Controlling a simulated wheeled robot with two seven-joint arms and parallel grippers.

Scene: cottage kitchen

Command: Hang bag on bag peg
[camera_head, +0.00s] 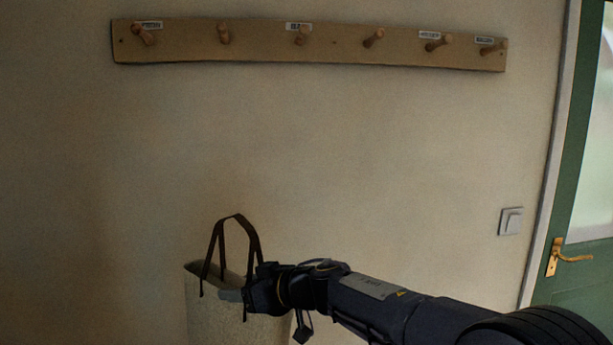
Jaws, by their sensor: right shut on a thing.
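A pale cloth bag (210,318) with dark strap handles (237,217) hangs upright at the lower left of the head view, well below the peg rail. My right gripper (232,295) is shut on the bag near its top edge; the fingers partly hide the spot they hold. The bag's bottom is out of frame. My left gripper is not in view.
The wooden rail (333,52) on the wall carries several pegs, all empty, some with labels too small to read. A light switch (510,221) and a green door (581,270) with a brass handle are at the right. The wall between bag and rail is clear.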

